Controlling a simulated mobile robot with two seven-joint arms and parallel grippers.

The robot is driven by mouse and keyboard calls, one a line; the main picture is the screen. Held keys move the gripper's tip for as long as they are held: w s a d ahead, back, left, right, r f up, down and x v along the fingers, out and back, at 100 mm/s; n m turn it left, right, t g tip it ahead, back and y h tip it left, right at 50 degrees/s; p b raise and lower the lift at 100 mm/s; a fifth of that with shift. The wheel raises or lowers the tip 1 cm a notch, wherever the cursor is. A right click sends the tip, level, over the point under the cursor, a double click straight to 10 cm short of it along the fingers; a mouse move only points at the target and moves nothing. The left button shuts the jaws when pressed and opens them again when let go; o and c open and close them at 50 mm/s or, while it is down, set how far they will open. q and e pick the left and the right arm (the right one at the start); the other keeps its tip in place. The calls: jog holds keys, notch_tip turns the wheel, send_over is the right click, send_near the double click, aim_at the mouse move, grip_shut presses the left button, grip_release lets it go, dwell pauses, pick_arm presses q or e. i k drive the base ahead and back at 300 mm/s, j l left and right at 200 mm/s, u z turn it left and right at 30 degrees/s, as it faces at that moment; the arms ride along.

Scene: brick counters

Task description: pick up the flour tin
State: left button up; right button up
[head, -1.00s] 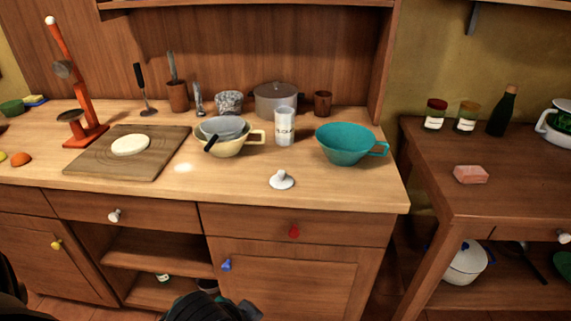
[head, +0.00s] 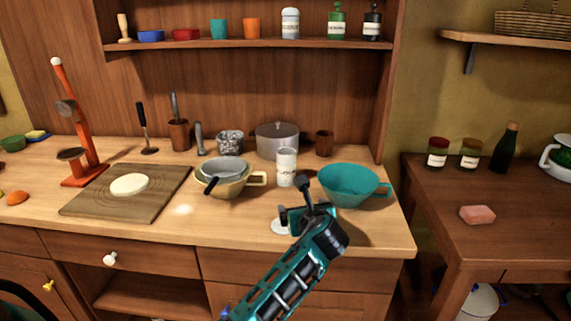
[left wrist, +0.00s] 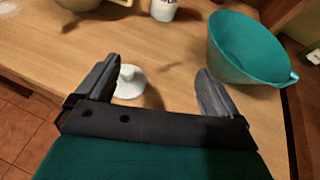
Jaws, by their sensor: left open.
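The flour tin (head: 286,167) is a white upright cylinder with a partly readable label. It stands on the wooden counter, between the stacked bowls and the teal bowl. Its lower part shows at the top edge of the left wrist view (left wrist: 165,9). My left gripper (head: 306,204) is open and empty over the counter's front part, on the near side of the tin and apart from it. My right gripper is not in view.
A teal handled bowl (head: 347,188) stands close right of the tin, stacked bowls (head: 228,183) left, a grey pot (head: 277,139) behind. Another white labelled container (head: 290,22) stands on the shelf (head: 200,44).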

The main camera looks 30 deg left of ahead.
aim_at(287, 156)
jog(key=i+j, duration=0.8)
jog(key=j, duration=0.1)
